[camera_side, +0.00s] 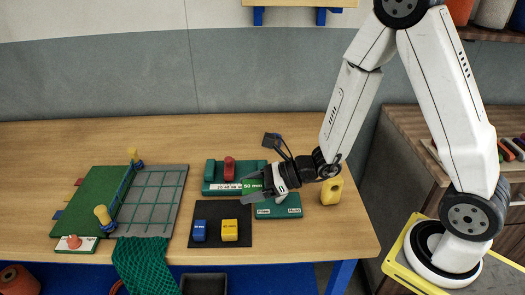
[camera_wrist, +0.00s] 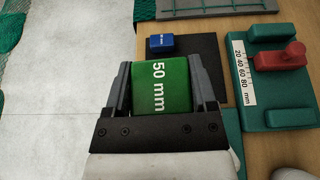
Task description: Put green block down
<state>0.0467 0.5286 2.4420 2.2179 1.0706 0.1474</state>
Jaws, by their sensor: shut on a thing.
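The green block (camera_wrist: 160,88), marked 50 mm, sits between the two grey fingers of my gripper (camera_wrist: 160,68). My gripper is shut on it. In the side view my gripper (camera_side: 262,184) reaches in from the right, and the green block (camera_side: 251,190) shows at its tip. There the block appears between the teal gauge board and the black mat (camera_side: 214,212). Its height above the table is hard to tell. A blue block (camera_side: 199,230) and a yellow block (camera_side: 230,230) stand on the mat. In the wrist view the yellow block is hidden.
The teal gauge board (camera_side: 211,184) with a red slider (camera_side: 229,169) lies behind the mat. A teal labelled tray (camera_side: 279,209) lies under my wrist. A yellow object (camera_side: 331,190) stands to its right. A net board (camera_side: 152,202) lies left. Bare table shows at the back.

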